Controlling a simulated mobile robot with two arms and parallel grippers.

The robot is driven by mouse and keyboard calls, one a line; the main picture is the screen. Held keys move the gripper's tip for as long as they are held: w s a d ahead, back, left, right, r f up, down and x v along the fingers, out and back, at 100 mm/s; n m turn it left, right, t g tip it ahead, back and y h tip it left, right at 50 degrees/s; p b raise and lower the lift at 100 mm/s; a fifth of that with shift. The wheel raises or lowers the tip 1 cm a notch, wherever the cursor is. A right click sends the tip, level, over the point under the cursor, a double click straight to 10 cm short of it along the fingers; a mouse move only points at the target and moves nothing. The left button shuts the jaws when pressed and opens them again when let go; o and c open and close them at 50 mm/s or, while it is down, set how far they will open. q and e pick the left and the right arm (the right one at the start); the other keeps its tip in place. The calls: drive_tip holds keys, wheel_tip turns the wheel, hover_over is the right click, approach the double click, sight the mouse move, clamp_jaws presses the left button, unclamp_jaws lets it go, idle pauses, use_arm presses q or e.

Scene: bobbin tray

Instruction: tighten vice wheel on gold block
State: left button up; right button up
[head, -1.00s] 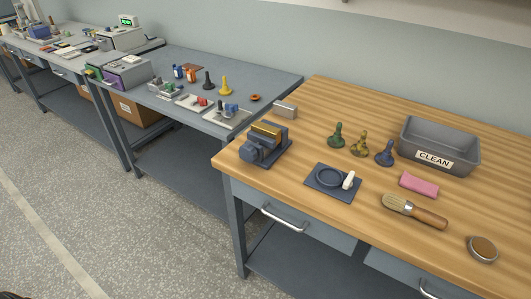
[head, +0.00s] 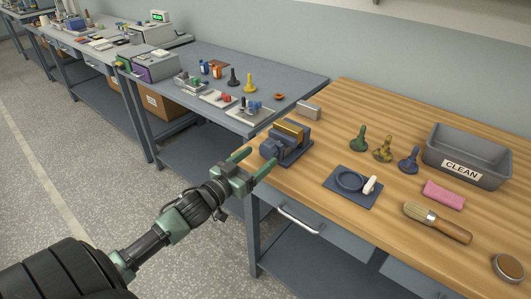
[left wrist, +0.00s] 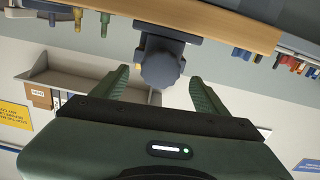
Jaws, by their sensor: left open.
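The blue-grey vice (head: 291,151) stands at the left front corner of the wooden bench. The gold block (head: 287,131) sits in it near the top. The vice's dark lobed wheel (head: 268,151) faces my left gripper, and it also shows in the left wrist view (left wrist: 160,70). My left gripper (head: 253,162) has two green fingers spread apart and is empty. In the left wrist view its fingers (left wrist: 161,88) lie on either side of the wheel, with gaps showing on both sides, short of closing on it. My right gripper is in neither view.
On the wooden bench (head: 390,108) a dark mat (head: 340,194) with a ring and white piece lies right of the vice. Behind are several dark-based pieces and a grey CLEAN bin (head: 480,150). A silver block (head: 309,109) lies behind the vice. A brush (head: 440,221) lies at right.

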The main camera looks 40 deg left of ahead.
sight(266, 153)
use_arm(q)
drive_tip(key=shift+w+d, duration=0.15)
drive_tip(key=shift+w, duration=1.5)
drive_tip(key=shift+c, duration=0.3)
drive_tip(key=c, duration=1.3)
drive_tip(key=shift+m+p, duration=0.7)
drive_tip(key=shift+m, duration=0.5)
drive_tip(key=m+p, duration=0.1)
drive_tip(key=m, duration=0.2)
drive_tip(key=shift+m, duration=0.4)
drive_tip(key=m, duration=0.3)
drive_tip(key=shift+d+m, duration=0.1)
drive_tip(key=shift+m, duration=0.2)
drive_tip(key=shift+f+m, duration=0.15)
drive_tip(key=shift+m, duration=2.05)
